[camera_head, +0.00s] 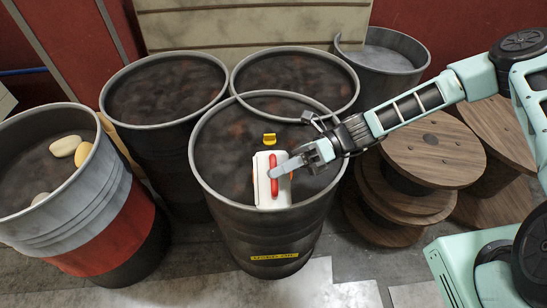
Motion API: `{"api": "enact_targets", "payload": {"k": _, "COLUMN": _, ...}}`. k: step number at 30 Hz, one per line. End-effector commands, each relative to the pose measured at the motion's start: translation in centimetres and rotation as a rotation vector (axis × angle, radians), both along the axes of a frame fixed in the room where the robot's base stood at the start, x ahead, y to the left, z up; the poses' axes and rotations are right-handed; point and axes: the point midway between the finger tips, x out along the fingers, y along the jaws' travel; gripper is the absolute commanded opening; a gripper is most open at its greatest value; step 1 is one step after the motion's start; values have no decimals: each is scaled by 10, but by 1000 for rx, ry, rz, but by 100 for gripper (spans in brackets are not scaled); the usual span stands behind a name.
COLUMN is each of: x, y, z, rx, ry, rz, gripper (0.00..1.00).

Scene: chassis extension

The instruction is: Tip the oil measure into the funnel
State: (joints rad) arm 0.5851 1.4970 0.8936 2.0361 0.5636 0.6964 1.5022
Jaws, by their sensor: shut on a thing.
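A white, box-like object with a red strip (263,184) is on or just above the top of the front middle drum; I take it to be the oil measure. My gripper (278,171) reaches in from the right and is shut on it at the red part. I cannot tell whether it rests on the drum or is lifted; it looks roughly upright. A small yellow piece (269,139) sits just behind it on the drum top. I cannot tell whether this is part of a funnel; no clear funnel shape shows.
The front drum (257,225) has a raised rim and a yellow label. Two dark drums (163,88) (295,78) stand behind it. A grey bin (383,58) is at the back. An open drum with pale lumps (100,215) is at left. Wooden spools (430,150) stand at right.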

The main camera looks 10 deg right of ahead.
Motion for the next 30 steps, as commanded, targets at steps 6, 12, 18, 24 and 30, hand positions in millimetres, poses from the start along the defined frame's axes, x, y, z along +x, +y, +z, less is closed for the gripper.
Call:
{"api": "enact_targets", "payload": {"k": 6, "x": -8, "y": -4, "z": -3, "rx": -5, "ry": -114, "rz": 3, "gripper": 0}}
{"api": "enact_targets", "payload": {"k": 12, "x": -20, "y": -3, "z": -3, "rx": -11, "ry": -340, "rz": 4, "gripper": 0}}
{"api": "enact_targets", "payload": {"k": 18, "x": -27, "y": -3, "z": 8, "rx": -21, "ry": -559, "rz": 2, "gripper": 0}}
{"api": "enact_targets", "payload": {"k": 24, "x": -23, "y": -3, "z": 17, "rx": -29, "ry": -768, "rz": 2, "gripper": 0}}
{"api": "enact_targets", "payload": {"k": 30, "x": -20, "y": -3, "z": 21, "rx": -35, "ry": -927, "rz": 2, "gripper": 0}}
